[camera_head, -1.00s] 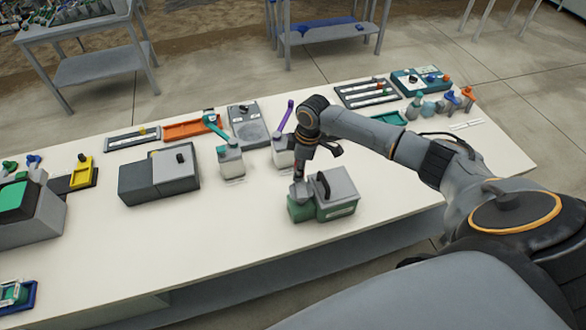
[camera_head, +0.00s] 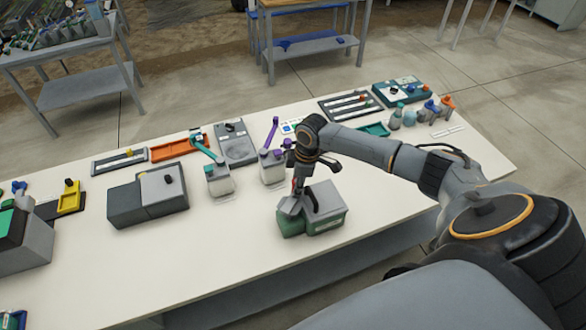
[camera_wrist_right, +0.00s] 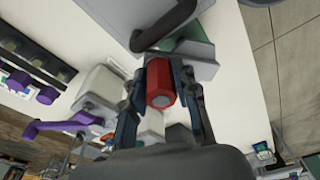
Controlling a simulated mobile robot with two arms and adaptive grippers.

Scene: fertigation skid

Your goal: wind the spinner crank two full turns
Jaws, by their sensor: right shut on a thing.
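The spinner is a box with a grey upper body (camera_head: 325,198) and a green base (camera_head: 292,224), near the table's front edge. A dark curved handle stands on its grey top and also shows in the right wrist view (camera_wrist_right: 164,28). My right gripper (camera_head: 296,190) is over the box's left end. In the right wrist view my gripper (camera_wrist_right: 162,98) is shut with its two fingers on either side of a red knob (camera_wrist_right: 160,80), seemingly the crank's grip. The crank arm is mostly hidden. My left gripper is not in view.
A white dispenser with a purple lever (camera_head: 272,166) stands close behind the gripper. Another with a teal lever (camera_head: 218,180) and a grey box (camera_head: 150,196) are to the left. The table's front strip (camera_head: 215,262) is clear.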

